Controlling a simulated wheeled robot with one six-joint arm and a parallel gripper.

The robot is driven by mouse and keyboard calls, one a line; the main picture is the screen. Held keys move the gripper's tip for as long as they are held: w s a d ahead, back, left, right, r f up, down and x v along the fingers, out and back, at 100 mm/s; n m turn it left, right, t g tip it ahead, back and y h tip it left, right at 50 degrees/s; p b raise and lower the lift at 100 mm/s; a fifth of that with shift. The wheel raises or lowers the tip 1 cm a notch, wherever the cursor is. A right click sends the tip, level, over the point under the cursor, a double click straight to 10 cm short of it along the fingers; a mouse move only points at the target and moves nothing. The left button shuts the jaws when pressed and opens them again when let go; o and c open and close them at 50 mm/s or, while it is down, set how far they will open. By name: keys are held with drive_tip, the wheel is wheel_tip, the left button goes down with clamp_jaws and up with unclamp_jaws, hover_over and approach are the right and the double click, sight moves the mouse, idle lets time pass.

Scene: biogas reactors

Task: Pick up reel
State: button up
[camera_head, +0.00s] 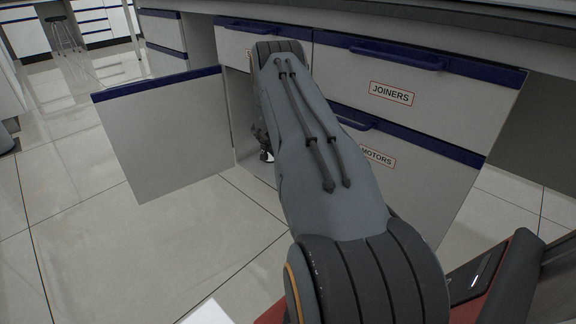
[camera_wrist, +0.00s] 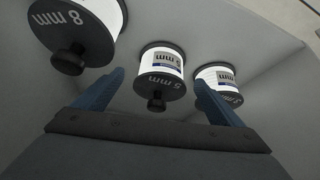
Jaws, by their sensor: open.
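Three white reels with dark end caps sit in a row inside a grey compartment in the wrist view. The middle reel (camera_wrist: 161,70) reads 5 mm and has a dark knob at its front. The left reel (camera_wrist: 75,30) reads 8 mm and is partly cut off by the frame.
In the head view, an open cabinet door (camera_head: 165,135) stands left of my arm. Drawers labelled JOINERS (camera_head: 391,93) and MOTORS (camera_head: 378,157) are to the right. A worktop (camera_head: 440,22) runs above. The tiled floor (camera_head: 90,250) at left is clear.

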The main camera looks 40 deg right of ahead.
drive_tip(key=shift+b+x, duration=1.65)
drive_tip(key=shift+x, duration=1)
drive_tip(key=shift+w+d+r, duration=0.1)
drive_tip(key=c, duration=1.3)
drive_tip(key=shift+r, duration=0.15)
